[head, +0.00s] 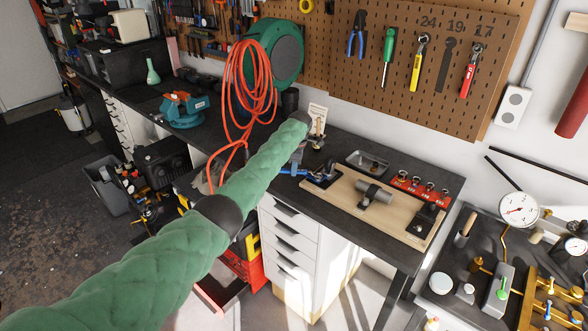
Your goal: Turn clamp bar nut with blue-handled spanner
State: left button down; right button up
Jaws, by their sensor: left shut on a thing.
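My left arm reaches in from the lower left, and its gripper (297,160) is shut on the blue-handled spanner (291,171) above the left end of the wooden fixture board (345,197). The spanner lies about level, pointing right toward the dark clamp (322,170) on the board's left end. Whether its jaw is around the nut or only beside it is too small to tell. A grey metal cylinder (375,193) sits mid-board, and a second dark clamp (429,216) stands at the right end. My right gripper is not in view.
A red rack of sockets (421,188) and a grey tray (367,162) stand behind the board. The pegboard (400,60) holds yellow (419,63) and red (473,72) spanners, with a dark empty outline under 19. An orange hose (247,90) hangs left of my gripper.

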pick_arm(q)
jog(key=shift+d+r+p, duration=0.1)
jog(key=shift+r+p, duration=0.5)
jog(key=shift+r, duration=0.35)
jog(key=shift+r+p, duration=0.3)
jog(key=shift+r, duration=0.95)
